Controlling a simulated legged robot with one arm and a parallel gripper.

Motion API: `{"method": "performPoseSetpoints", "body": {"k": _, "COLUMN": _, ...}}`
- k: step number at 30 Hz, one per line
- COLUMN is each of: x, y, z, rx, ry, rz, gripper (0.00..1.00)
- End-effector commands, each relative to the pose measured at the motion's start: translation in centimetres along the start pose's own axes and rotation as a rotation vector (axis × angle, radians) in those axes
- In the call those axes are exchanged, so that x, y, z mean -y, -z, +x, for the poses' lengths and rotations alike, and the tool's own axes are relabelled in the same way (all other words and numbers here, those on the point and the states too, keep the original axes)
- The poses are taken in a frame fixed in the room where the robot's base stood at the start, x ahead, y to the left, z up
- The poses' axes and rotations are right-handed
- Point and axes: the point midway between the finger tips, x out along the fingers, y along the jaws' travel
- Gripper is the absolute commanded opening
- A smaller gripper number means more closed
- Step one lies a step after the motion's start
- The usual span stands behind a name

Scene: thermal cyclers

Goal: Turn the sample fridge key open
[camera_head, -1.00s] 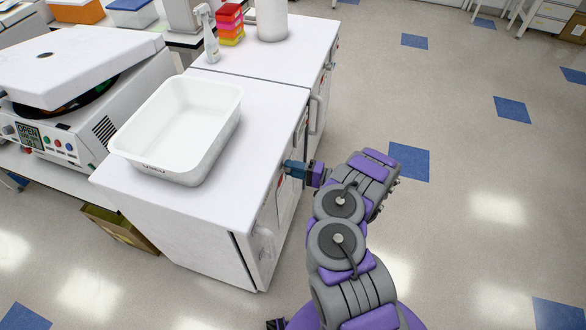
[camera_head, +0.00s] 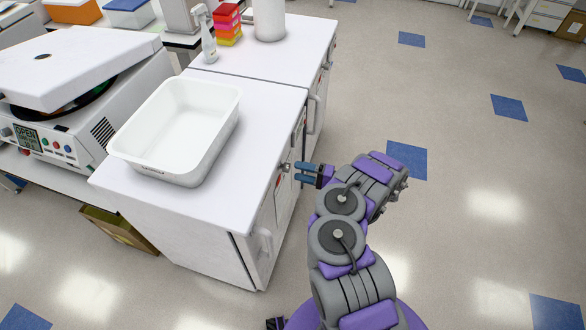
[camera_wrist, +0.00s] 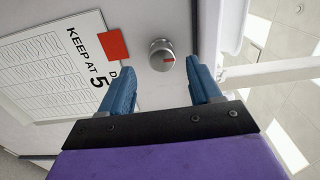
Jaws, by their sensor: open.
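The sample fridge (camera_head: 275,225) is a white cabinet under the counter, its door facing my arm. On its door is a round silver key knob (camera_wrist: 162,55) with a red mark on its face, seen ahead of my fingers in the wrist view. It also shows small in the head view (camera_head: 286,167). My gripper (camera_head: 298,172) is open, with two blue fingers pointing at the door. In the wrist view my gripper (camera_wrist: 159,77) has one finger on each side of the knob's line. The fingertips appear a little short of the knob, not touching it.
A door sign (camera_wrist: 60,65) and a red square (camera_wrist: 112,44) are beside the knob. A door handle (camera_head: 264,243) sticks out lower down, and another handle (camera_head: 315,108) is farther back. A white tub (camera_head: 180,130) stands on top. Open floor lies to the right.

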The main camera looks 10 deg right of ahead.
Motion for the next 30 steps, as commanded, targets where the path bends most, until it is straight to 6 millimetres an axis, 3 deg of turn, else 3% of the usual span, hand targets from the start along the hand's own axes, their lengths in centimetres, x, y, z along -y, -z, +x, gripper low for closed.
{"method": "performPoseSetpoints", "body": {"k": 6, "x": -0.1, "y": 0.0, "z": -5.3, "rx": -0.004, "ry": -0.005, "rz": 0.003, "gripper": 0.63}}
{"method": "performPoseSetpoints", "body": {"k": 15, "x": -0.2, "y": 0.0, "z": -11.1, "rx": -0.002, "ry": -0.003, "rz": 0.004, "gripper": 0.63}}
{"method": "performPoseSetpoints", "body": {"k": 21, "x": -0.2, "y": 0.0, "z": -12.9, "rx": -0.001, "ry": -0.004, "rz": 0.003, "gripper": 0.63}}
{"method": "performPoseSetpoints", "body": {"k": 30, "x": -0.2, "y": 0.0, "z": -13.2, "rx": 0.000, "ry": -0.003, "rz": 0.002, "gripper": 0.63}}
